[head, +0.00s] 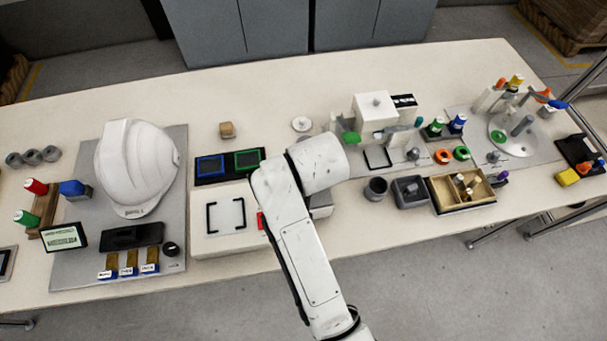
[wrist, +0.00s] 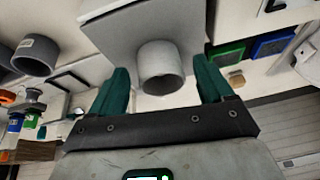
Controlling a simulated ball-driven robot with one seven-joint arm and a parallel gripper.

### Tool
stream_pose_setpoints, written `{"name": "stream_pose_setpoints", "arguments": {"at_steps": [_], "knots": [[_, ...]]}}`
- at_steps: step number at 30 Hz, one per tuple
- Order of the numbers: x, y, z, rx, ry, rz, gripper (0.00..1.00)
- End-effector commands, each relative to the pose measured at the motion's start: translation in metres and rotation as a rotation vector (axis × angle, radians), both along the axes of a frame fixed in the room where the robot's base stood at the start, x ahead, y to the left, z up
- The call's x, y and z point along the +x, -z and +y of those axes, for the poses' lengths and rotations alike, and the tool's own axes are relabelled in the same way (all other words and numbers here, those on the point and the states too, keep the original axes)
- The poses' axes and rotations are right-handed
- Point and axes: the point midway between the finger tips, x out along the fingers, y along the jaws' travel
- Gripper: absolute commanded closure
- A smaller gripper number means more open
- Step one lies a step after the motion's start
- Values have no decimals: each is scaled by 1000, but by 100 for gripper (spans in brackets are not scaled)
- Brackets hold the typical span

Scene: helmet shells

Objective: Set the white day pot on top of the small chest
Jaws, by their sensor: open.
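The white day pot (wrist: 160,62), a short pale open cylinder, shows in the wrist view between the two green fingers of my gripper (wrist: 162,68). The fingers are apart, with a gap on each side of the pot; I cannot tell how far down they reach. The pot appears over a pale grey flat-topped block (wrist: 122,32), but its contact is unclear. This block, possibly the small chest, shows partly in the head view (head: 321,204) behind my arm. There my forearm hides my gripper and the pot. Which box is the chest is not certain.
A dark grey pot (head: 376,189) and a grey bin (head: 409,190) stand to the right. A white panel with black brackets (head: 228,218) lies left of my arm. A white box with a knob (head: 374,112) stands behind. Clear tabletop shows along the front right.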

Motion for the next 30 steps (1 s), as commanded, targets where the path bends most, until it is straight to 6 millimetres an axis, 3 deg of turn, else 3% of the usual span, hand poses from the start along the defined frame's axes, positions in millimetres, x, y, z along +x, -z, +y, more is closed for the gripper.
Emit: {"name": "stream_pose_setpoints", "arguments": {"at_steps": [11,24,30], "knots": [[-3,-11,-1,1,0,-3,20],[-34,-88,-13,2,1,-4,20],[-42,-107,-16,0,0,-1,20]]}}
